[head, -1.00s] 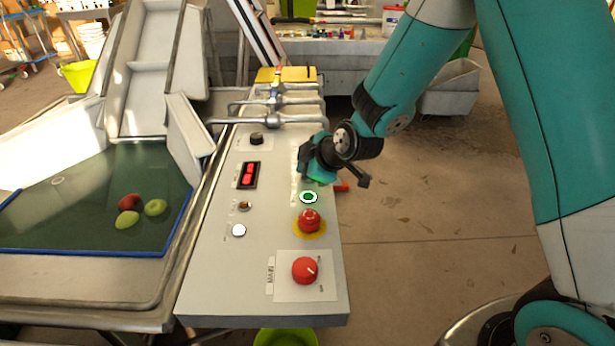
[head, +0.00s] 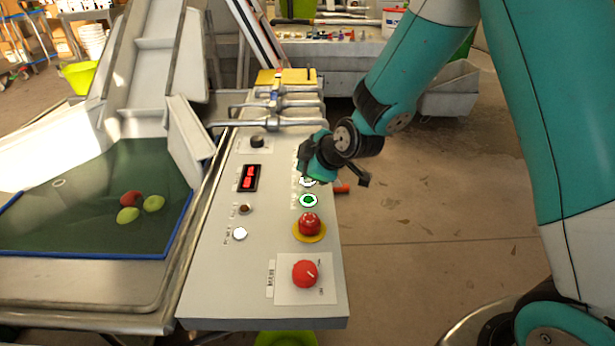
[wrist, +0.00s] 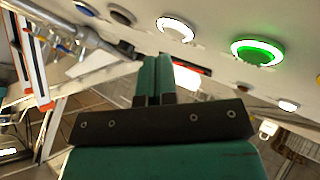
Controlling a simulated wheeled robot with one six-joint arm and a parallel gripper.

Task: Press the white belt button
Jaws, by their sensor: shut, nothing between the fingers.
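A white round button (head: 307,182) sits on the right side of the grey control panel (head: 205,290), just beyond a lit green button (head: 308,201). My gripper partly hides it in the head view. In the wrist view the white button (wrist: 175,28) glows pale, left of the green button (wrist: 257,52). Another white button (head: 239,234) is at the panel's lower left. I cannot read which label says belt. My gripper (wrist: 155,62) is shut and empty, its fingers together. It is close over the panel's right edge by the partly hidden white button; contact cannot be told.
A red mushroom button (head: 309,224) and a red rotary knob (head: 305,273) sit nearer on the panel. A red display (head: 248,177) is to the left. Metal pipes (head: 275,105) cross the far end. A green-floored tray (head: 75,215) holds several fruits. Floor to the right is clear.

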